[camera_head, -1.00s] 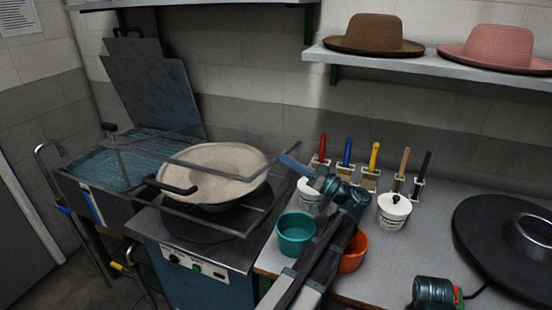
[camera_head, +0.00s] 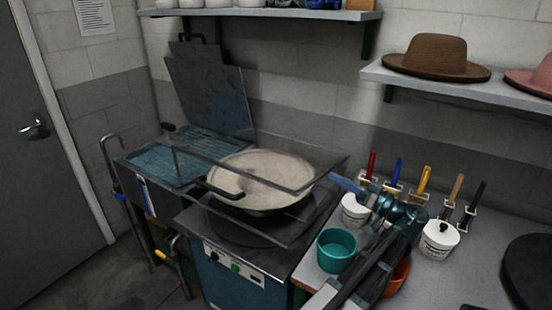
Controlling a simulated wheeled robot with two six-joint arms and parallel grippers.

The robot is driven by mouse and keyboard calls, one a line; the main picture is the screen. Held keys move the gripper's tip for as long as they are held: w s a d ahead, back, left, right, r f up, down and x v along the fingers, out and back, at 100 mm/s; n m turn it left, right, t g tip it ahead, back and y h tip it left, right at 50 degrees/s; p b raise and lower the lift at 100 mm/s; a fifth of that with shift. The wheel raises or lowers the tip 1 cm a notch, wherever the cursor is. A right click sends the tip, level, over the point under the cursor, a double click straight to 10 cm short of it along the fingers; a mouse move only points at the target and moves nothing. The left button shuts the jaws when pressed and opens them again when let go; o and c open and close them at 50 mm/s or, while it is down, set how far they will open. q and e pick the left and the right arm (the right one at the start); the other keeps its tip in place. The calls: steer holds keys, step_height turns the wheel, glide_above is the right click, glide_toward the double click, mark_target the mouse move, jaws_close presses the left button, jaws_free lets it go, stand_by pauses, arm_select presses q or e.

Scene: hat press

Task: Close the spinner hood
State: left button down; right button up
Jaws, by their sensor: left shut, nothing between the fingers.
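The spinner hood (camera_head: 240,174) is a clear cover with a dark frame and a black handle (camera_head: 225,191) at its front left. It sits over the spinner, around and above a pale round hat body (camera_head: 262,178); I cannot tell its exact angle. The blue spinner cabinet (camera_head: 240,285) has a control panel (camera_head: 234,262) in front. My left gripper (camera_head: 340,181) is shut and empty, just right of the hood's right edge. Its fingers point left toward the hood; whether they touch it is unclear. My right gripper is not in view.
A blue-grey tray unit (camera_head: 172,160) with a raised dark panel (camera_head: 212,95) stands left of the spinner. On the bench, a teal bucket (camera_head: 337,250), an orange bucket (camera_head: 398,280), white tubs (camera_head: 439,241) and upright brushes crowd my left arm. A shelf with hats (camera_head: 435,58) hangs above.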

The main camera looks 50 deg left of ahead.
arm_select(q)
steer(key=s+a+r+h+p, duration=0.1)
steer(key=a+r+p, duration=0.1)
steer(key=p, duration=0.2)
steer(key=s+a+r+n+g+h+p, duration=0.1)
steer(key=s+a+r+h+p, duration=0.1)
steer(key=p, duration=0.2)
steer(key=s+a+r+h+p, duration=0.1)
steer(key=a+r+p, duration=0.1)
steer(key=p, duration=0.3)
steer(key=shift+s+a+r+n+h, duration=0.3)
steer(key=shift+r+n+h, duration=0.1)
steer(key=shift+r, duration=0.2)
steer(key=s+a+r+n+h+p, duration=0.2)
steer(key=s+r+h+p, duration=0.35)
steer(key=p, duration=1.05)
steer(key=b, duration=0.9)
glide_toward(256, 176)
steer(key=shift+n+h, duration=0.3)
steer(key=shift+h, duration=0.15)
steer(key=a, duration=0.1)
steer(key=a+f, duration=0.1)
steer(key=a, duration=0.1)
steer(key=s+a, duration=0.1)
steer(key=shift+a+f, duration=0.3)
steer(key=shift+f, duration=0.05)
steer(key=shift+s+d+f+b, duration=0.1)
steer(key=shift+s+f+b, duration=0.15)
steer(key=shift+f+b, duration=0.55)
steer(key=shift+f, duration=0.1)
